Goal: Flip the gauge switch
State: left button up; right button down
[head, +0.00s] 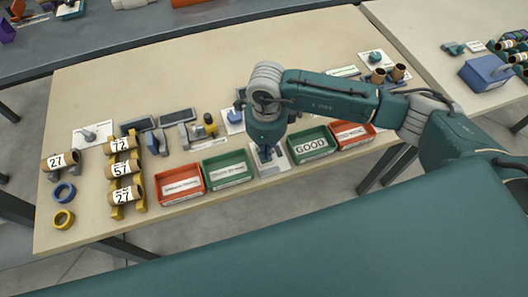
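My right arm reaches in from the right, and its gripper (268,154) points down over a small white plate (281,163) between the green bins at the front of the table. A blue part shows at the fingertips over this plate, but I cannot tell if it is a switch, or if the fingers touch it. The fingers are too small to tell open from shut. Another white plate with a blue part (234,117) lies just behind and left, partly beside my arm. I cannot tell which of these is the gauge switch. My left gripper is out of view.
Red (180,185) and green (227,170) bins stand left of the gripper; a green GOOD bin (311,145) and a red bin (352,134) stand right. Numbered rolls sit on a yellow rack (138,190) at left. The table's back middle (180,75) is clear.

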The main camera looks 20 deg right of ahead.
jog(key=shift+f+b, duration=0.45)
jog(key=shift+f, duration=0.05)
jog(key=shift+r, duration=0.1)
jog(key=shift+w+r+p, duration=0.1)
jog(key=shift+r+p, duration=0.45)
jog(key=shift+r, duration=0.15)
jog(key=shift+r+p, duration=1.3)
jog(key=shift+r, duration=1.5)
jog(key=shift+f, duration=0.1)
